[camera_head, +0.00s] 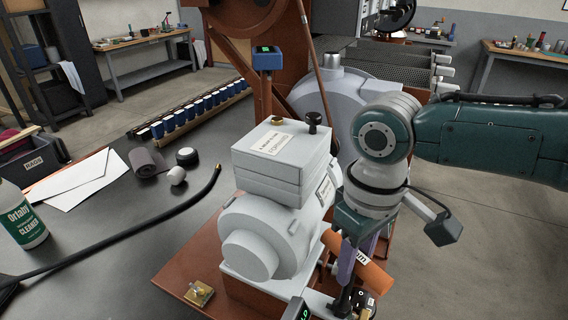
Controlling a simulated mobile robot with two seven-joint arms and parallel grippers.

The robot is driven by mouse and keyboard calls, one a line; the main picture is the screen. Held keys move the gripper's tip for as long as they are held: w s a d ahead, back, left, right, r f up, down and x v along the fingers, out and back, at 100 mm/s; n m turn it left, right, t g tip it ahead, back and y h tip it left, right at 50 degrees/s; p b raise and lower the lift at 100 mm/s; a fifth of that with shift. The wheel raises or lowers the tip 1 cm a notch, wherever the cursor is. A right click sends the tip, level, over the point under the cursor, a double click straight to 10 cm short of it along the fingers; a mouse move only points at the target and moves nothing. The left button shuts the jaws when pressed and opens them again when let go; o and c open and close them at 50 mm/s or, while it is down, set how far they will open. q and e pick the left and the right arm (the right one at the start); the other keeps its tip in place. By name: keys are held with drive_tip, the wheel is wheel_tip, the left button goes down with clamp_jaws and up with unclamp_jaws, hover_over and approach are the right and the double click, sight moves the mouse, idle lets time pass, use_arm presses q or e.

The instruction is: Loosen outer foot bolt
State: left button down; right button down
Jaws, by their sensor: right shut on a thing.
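A grey motor (262,240) with a box-shaped terminal housing (283,160) stands on a brown base plate (190,255). My right gripper (357,268) is low at the motor's right side. It is shut on an orange-brown cylindrical handle (376,277) with a white label. The handle slants down to the right, partly covered by a purplish finger. Dark parts (343,302) lie below the gripper near the motor's foot. No outer foot bolt can be made out; the gripper and these parts cover that area. My left gripper is out of view.
A black hose (130,233) curves across the dark bench. A brass fitting (199,293) lies on the plate. Floor (480,225) is open at right.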

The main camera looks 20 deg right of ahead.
drive_tip(key=n, duration=1.3)
drive_tip(key=shift+w, duration=0.1)
drive_tip(key=n, duration=0.3)
drive_tip(key=shift+m, duration=0.5)
